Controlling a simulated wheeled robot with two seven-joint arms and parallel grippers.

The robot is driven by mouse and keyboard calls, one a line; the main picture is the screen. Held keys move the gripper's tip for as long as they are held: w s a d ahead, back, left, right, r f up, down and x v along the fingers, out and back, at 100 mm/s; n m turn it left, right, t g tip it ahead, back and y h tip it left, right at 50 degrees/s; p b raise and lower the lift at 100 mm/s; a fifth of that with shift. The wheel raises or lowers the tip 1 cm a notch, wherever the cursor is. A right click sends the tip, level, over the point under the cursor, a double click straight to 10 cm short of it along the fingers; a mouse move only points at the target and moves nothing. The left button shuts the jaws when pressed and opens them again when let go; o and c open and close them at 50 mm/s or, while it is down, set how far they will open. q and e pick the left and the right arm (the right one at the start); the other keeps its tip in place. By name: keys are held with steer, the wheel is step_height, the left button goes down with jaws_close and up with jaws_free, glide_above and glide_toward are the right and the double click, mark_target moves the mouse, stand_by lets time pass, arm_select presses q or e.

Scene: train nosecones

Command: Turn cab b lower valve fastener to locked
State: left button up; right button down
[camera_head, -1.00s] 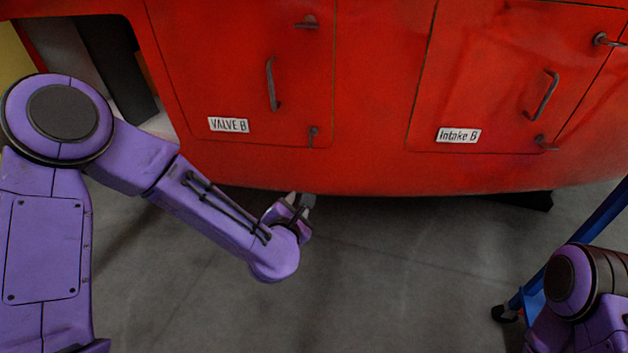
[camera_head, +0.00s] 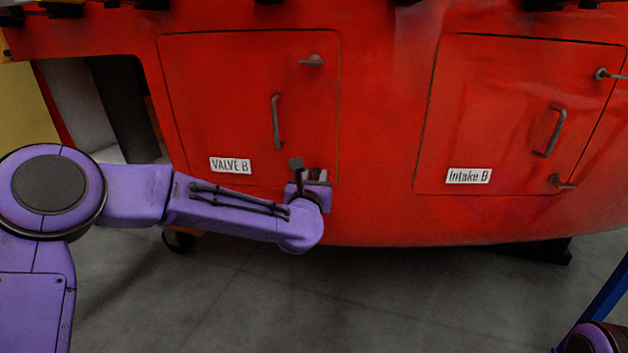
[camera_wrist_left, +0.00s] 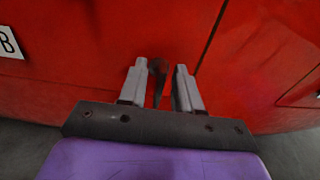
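The red Valve B door (camera_head: 225,80) carries a white VALVE B label (camera_head: 230,165), a vertical handle (camera_head: 277,122) and an upper fastener (camera_head: 312,61). The lower fastener is hidden behind my left gripper (camera_head: 315,175) in the head view. In the left wrist view, the dark lower valve fastener (camera_wrist_left: 158,72) points downward between the two grey fingers of my left gripper (camera_wrist_left: 160,85). The fingers are apart, one on each side of it; the left finger is very close to it, and I cannot tell whether they touch. My right gripper is out of view.
The Intake B door (camera_head: 500,110) stands to the right, with its own handle (camera_head: 557,132) and lower fastener (camera_head: 561,181). A blue bar (camera_head: 607,300) stands at the lower right. The grey floor (camera_head: 400,300) below the red nosecone is clear.

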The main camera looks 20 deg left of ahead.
arm_select(q)
steer(key=shift+c, duration=0.3)
jaws_close()
steer(key=m+p, duration=0.2)
steer(key=m, duration=0.2)
steer(key=shift+d+r+m, duration=0.1)
steer(key=shift+r+m, duration=0.05)
steer(key=shift+m, duration=0.25)
steer(key=m+p, duration=0.2)
steer(key=m, duration=0.2)
steer(key=shift+d+m, duration=0.1)
steer(key=shift+m, duration=0.2)
steer(key=m+p, duration=0.3)
steer(key=m, duration=0.1)
steer(key=shift+d+m, duration=0.1)
steer(key=shift+m, duration=0.2)
steer(key=shift+f+m+p, duration=0.2)
steer(key=shift+m+p, duration=0.3)
steer(key=shift+m, duration=0.5)
steer(key=shift+f+m+p, duration=0.15)
steer(key=shift+m+p, duration=0.35)
steer(key=shift+m, duration=0.5)
